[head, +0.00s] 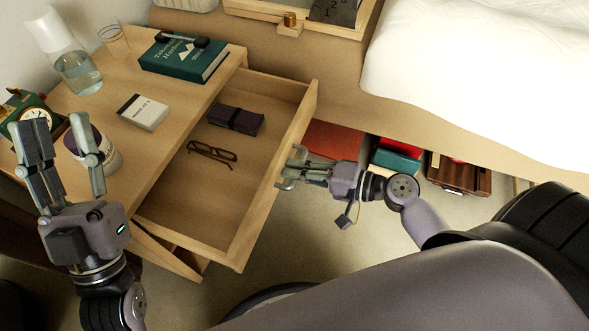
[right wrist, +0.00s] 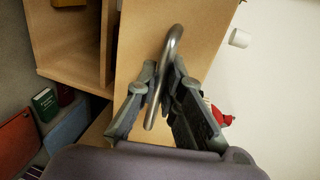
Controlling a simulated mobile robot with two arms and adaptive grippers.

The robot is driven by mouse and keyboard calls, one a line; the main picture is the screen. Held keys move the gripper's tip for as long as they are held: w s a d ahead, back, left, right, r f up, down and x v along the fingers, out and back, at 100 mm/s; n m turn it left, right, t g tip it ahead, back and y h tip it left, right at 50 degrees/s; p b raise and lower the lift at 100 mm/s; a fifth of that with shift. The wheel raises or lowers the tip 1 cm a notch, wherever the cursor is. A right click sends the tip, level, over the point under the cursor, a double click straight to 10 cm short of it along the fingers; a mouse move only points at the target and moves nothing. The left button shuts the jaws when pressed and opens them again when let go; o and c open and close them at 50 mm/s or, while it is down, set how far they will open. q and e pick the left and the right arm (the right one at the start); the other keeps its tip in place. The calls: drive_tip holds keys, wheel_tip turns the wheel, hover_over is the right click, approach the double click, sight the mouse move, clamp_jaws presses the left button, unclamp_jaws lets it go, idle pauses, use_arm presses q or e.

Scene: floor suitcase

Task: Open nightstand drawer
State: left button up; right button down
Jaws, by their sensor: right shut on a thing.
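The nightstand drawer (head: 180,205) is pulled well out of the wooden nightstand (head: 190,92). Inside it lie a dark case (head: 236,119) and a pair of brown glasses (head: 212,152). My right gripper (head: 287,170) is at the outer face of the drawer front. In the right wrist view its fingers (right wrist: 158,95) are shut around the curved metal handle (right wrist: 170,50) on the wooden drawer front (right wrist: 195,40). My left gripper (head: 66,140) is open, with its fingers up and apart, in front of the nightstand's left part. It partly hides a white and purple jar (head: 106,158).
On the nightstand top stand a carafe (head: 75,72), a glass (head: 114,40), a green book (head: 185,60), a small white box (head: 143,112) and a clock (head: 35,112). The bed (head: 480,70) is at right, with a brown suitcase (head: 460,175) and books under it.

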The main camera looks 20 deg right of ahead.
drive_tip(key=c, duration=2)
unclamp_jaws()
drive_tip(key=shift+o, duration=0.2)
drive_tip(key=v, duration=1.2)
drive_tip(key=shift+a+f, duration=0.1)
